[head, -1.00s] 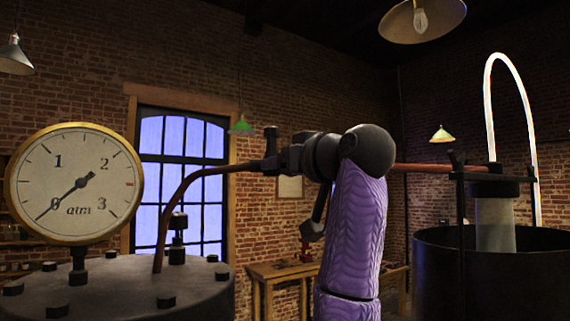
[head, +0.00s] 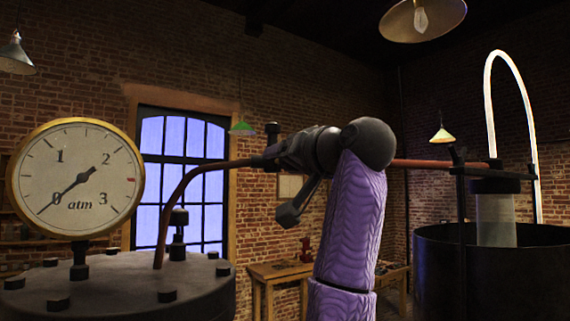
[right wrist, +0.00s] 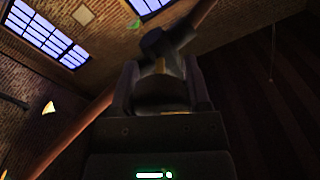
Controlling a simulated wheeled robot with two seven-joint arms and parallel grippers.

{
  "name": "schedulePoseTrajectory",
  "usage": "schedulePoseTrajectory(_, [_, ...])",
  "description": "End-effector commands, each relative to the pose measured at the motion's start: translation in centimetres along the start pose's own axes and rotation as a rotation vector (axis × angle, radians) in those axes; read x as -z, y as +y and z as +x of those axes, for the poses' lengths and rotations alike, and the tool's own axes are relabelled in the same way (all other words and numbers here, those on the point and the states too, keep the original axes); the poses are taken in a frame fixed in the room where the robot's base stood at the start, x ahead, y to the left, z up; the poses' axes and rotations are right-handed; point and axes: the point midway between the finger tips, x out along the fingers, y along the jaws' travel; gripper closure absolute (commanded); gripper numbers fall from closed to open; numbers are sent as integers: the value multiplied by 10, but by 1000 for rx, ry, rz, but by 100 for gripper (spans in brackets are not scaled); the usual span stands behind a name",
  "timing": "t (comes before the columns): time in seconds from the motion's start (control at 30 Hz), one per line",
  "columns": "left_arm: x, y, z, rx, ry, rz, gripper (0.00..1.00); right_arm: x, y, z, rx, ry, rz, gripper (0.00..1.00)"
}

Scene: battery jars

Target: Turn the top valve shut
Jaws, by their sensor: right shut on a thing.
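The top valve (head: 271,140) is a dark fitting with a short upright knob, on a copper pipe (head: 205,170) above the boiler. My right gripper (head: 287,152) reaches it from the right, on my purple-sleeved arm, and is shut on the valve. Much of the valve's middle is hidden behind the gripper. In the right wrist view the gripper (right wrist: 162,80) has a finger on either side of a dark valve part (right wrist: 155,45), with the pipe running diagonally behind. My left gripper is out of view.
A round pressure gauge (head: 75,178) stands on the dark boiler lid (head: 120,275) at left, its needle near 0. A wooden table (head: 285,268) is farther back.

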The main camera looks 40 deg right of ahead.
Motion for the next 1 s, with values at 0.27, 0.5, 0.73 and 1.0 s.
schedulePoseTrajectory(0.27, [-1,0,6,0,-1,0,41,0,0,0,2,3,262,98])
schedulePoseTrajectory(0.5, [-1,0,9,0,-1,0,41,0,0,0,3,2,490,98])
schedulePoseTrajectory(0.73, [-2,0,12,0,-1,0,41,0,0,0,2,2,706,98])
schedulePoseTrajectory(1.0, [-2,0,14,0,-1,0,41,0,0,-1,2,2,924,98])
